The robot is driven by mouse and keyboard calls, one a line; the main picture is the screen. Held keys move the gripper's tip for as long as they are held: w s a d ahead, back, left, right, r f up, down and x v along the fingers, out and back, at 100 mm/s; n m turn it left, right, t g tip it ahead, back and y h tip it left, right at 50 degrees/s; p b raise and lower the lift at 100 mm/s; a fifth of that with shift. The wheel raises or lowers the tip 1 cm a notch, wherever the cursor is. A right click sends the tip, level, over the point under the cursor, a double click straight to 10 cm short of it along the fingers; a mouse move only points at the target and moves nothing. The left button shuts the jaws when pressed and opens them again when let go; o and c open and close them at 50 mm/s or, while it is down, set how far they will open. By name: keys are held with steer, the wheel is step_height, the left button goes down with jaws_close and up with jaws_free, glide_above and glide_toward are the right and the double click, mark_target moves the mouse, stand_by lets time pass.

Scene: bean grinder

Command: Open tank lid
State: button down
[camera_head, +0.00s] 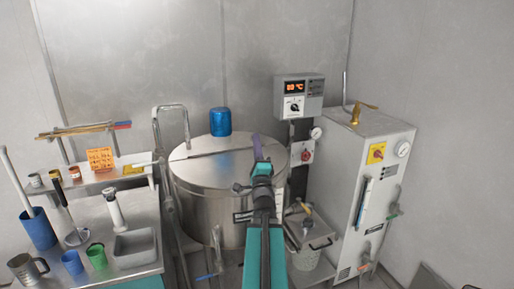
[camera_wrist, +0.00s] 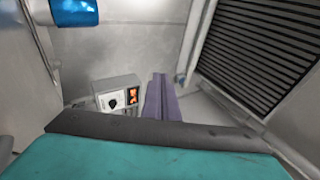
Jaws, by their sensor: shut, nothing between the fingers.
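The large round steel tank (camera_head: 208,213) stands in the middle of the head view. Its flat lid (camera_head: 205,170) lies closed, with a seam across it. A blue cylinder (camera_head: 220,121) sits at the back of the lid; a blue object in the wrist view (camera_wrist: 75,10) looks like the same one. My gripper (camera_head: 257,147) is over the right side of the lid, and my arm hides part of the lid and tank front. Its purple fingers are together and empty in the wrist view (camera_wrist: 160,98). I cannot tell whether they touch the lid.
A control box (camera_head: 298,97) with a lit display is on the wall behind right; it shows in the wrist view (camera_wrist: 118,97). A white cabinet (camera_head: 375,185) stands right. A steel bench (camera_head: 120,267) with cups and tools is left.

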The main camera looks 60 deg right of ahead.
steer(key=p+x, duration=0.6)
steer(key=x, duration=0.5)
steer(key=shift+w+d+r, duration=0.2)
steer(key=shift+d+r, duration=0.05)
stand_by(1.8)
steer(key=b+v, duration=0.5)
steer(key=v, duration=0.9)
steer(key=shift+w, duration=0.1)
stand_by(0.5)
